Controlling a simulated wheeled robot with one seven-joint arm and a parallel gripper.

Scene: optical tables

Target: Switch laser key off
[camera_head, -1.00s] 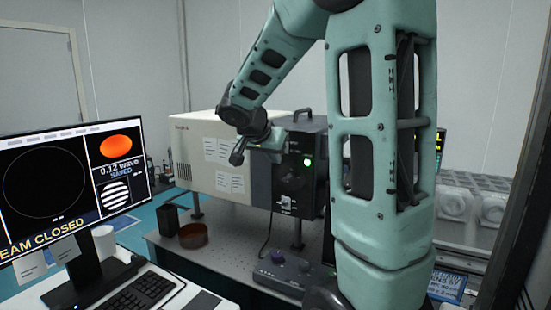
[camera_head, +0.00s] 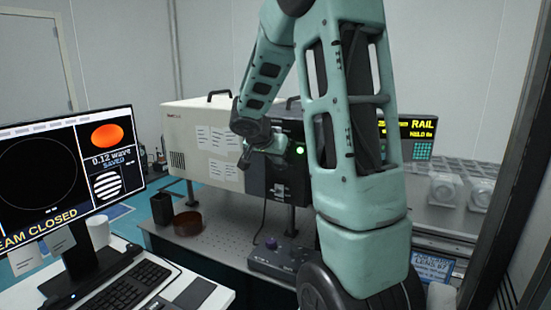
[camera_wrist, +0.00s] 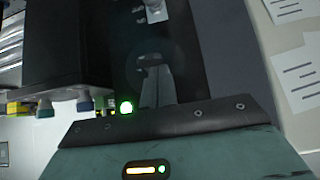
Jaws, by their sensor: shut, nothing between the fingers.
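The laser unit is a long cream box (camera_head: 205,140) on the optical table, with a dark front panel (camera_head: 277,180). A green light (camera_head: 300,150) glows on the panel; a bright green light (camera_wrist: 126,107) also shows in the wrist view. My gripper (camera_head: 245,163) is beside the box's near end, left of the green light. In the wrist view my gripper (camera_wrist: 150,60) is shut and empty, with its fingers against a dark surface. I cannot make out the key in either view; my arm covers the right part of the panel.
A control box with a purple knob (camera_head: 271,243) sits on the optical table (camera_head: 215,245) below the panel. A brown dish (camera_head: 187,223) and a black cup (camera_head: 162,209) stand to the left. A monitor (camera_head: 70,175) reading "CLOSED" and a keyboard (camera_head: 115,297) are at front left.

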